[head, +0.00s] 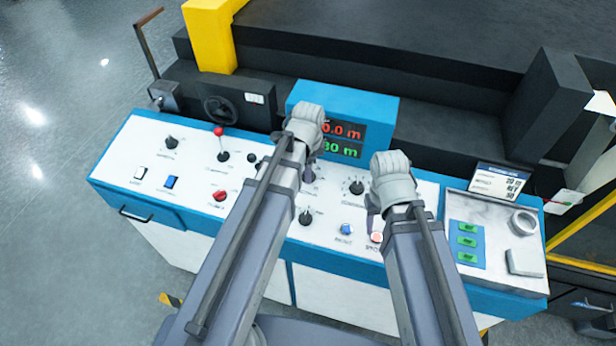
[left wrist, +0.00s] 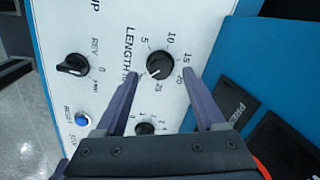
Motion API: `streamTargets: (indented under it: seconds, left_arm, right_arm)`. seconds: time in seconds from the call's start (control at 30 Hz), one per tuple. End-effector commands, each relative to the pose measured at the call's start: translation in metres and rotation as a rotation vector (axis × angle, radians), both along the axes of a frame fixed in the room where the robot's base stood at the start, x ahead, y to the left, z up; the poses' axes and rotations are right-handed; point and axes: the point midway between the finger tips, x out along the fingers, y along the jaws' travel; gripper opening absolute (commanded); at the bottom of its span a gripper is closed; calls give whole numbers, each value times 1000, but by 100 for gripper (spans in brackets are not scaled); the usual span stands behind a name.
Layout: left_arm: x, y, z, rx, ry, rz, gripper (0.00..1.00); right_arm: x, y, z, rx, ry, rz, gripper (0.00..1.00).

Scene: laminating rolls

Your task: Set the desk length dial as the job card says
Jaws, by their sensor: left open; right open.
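The desk length dial (left wrist: 160,65) is a black round knob on the white panel, with LENGTH lettering and marks including 5, 10, 15 and 20. Its white pointer faces lower left in the left wrist view; the exact value is hard to read. My left gripper (left wrist: 163,76) is open, its fingers on either side of the dial in the picture; contact cannot be told. The job card (head: 497,180) stands at the right, showing 20 m and smaller lines. My right gripper (head: 374,208) is open over the panel.
A display (head: 343,137) shows red and green metre figures, partly hidden by my left gripper. A REV knob (left wrist: 73,65), another black knob (left wrist: 145,128) and a blue reset button (left wrist: 82,120) lie close to the dial. A red-topped lever (head: 219,132) stands farther left.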

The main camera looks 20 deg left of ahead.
Motion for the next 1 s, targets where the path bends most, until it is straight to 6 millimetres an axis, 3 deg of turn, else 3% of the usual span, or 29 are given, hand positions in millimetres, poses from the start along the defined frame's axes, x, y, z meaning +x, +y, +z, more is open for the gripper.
streamTargets:
  seconds: [0.03, 0.2, 0.57, 1.0]
  left_arm:
    - [2, 0, -14, 0, 0, 0, 72]
    - [4, 1, -29, 0, 0, 0, 72]
    - [5, 2, -30, 0, 0, 0, 70]
    - [5, 1, -30, 0, 0, 0, 21]
  right_arm:
    - [0, 0, -14, 0, 0, 0, 50]
    - [0, 0, -29, 0, 0, -1, 50]
    - [0, 0, -30, 0, 0, -1, 50]
    - [0, 0, -30, 0, 0, -1, 50]
